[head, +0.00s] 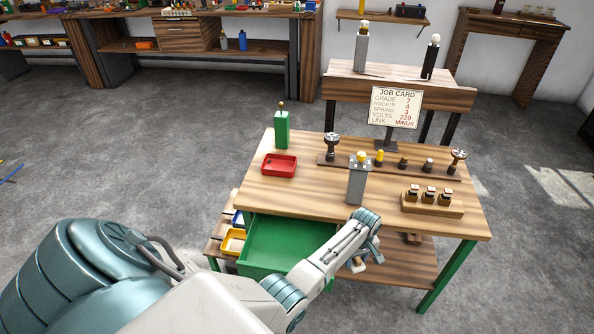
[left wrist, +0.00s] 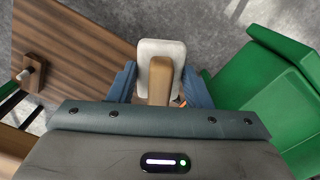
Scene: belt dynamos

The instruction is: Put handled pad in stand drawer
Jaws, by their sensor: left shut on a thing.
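My left gripper (head: 362,258) is shut on the handled pad, in front of the stand's right half. In the left wrist view my left gripper (left wrist: 160,88) has its blue fingers on either side of the tan handle (left wrist: 160,80), with the pale pad (left wrist: 162,50) beyond it. In the head view the pad (head: 356,265) shows only partly under the gripper. The green stand drawer (head: 280,240) is pulled open, and its visible inside looks empty. The drawer (left wrist: 262,95) lies right of the pad in the wrist view, apart from it. My right gripper is not in view.
The stand's wooden top (head: 320,200) holds a red tray (head: 279,165), a green post (head: 282,130), a grey block (head: 357,180) and a rack of small parts (head: 428,200). A lower shelf (head: 400,262) and a yellow bin (head: 233,241) are below the top.

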